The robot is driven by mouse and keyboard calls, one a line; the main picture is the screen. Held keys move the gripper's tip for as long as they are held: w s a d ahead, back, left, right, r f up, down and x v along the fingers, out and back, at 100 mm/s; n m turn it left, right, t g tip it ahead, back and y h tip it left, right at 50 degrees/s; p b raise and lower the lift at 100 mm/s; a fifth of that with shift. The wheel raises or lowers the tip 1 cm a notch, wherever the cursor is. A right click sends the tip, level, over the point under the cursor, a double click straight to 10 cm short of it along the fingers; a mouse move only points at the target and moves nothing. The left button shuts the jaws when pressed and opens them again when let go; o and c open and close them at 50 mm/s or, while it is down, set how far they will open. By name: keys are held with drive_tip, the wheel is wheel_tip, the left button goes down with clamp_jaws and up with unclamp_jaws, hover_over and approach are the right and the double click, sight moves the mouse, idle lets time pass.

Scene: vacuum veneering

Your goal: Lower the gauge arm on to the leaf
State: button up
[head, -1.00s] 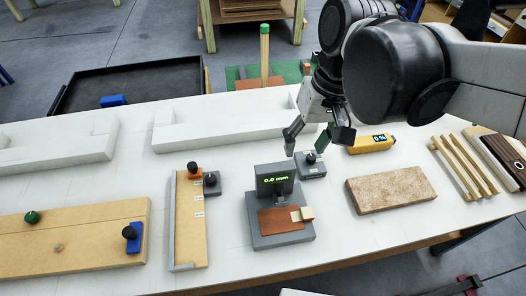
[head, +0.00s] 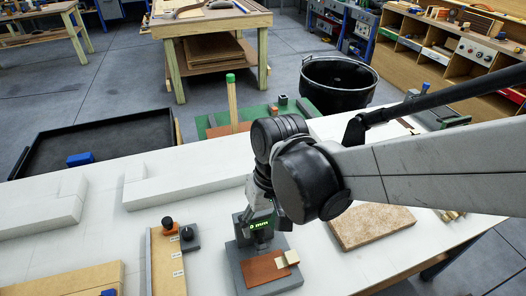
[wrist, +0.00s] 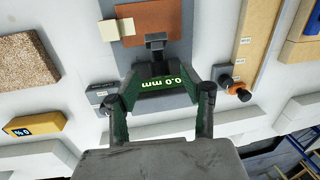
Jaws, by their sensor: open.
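The thickness gauge has a grey base (head: 238,272) and a dark display head reading 0.0 mm, clear in the wrist view (wrist: 160,84). A short dark gauge arm (wrist: 156,41) reaches from the head towards the reddish-brown leaf (head: 262,269), which lies flat on the base. The leaf also shows in the wrist view (wrist: 160,18). I cannot tell whether the arm touches it. A small pale block (head: 291,257) sits at the leaf's edge. My gripper (wrist: 177,75) is open, its fingers on either side of the display head. In the head view my arm largely hides it.
A fixture with black knobs (head: 167,224) stands left of the gauge. A speckled brown board (head: 372,226) lies to the right. In the wrist view, a yellow device (wrist: 35,124) and a small grey block (wrist: 100,93) lie left of the gripper.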

sight(259, 240)
drive_tip(key=shift+a+f, duration=0.15)
drive_tip(key=shift+f, duration=1.25)
clamp_jaws()
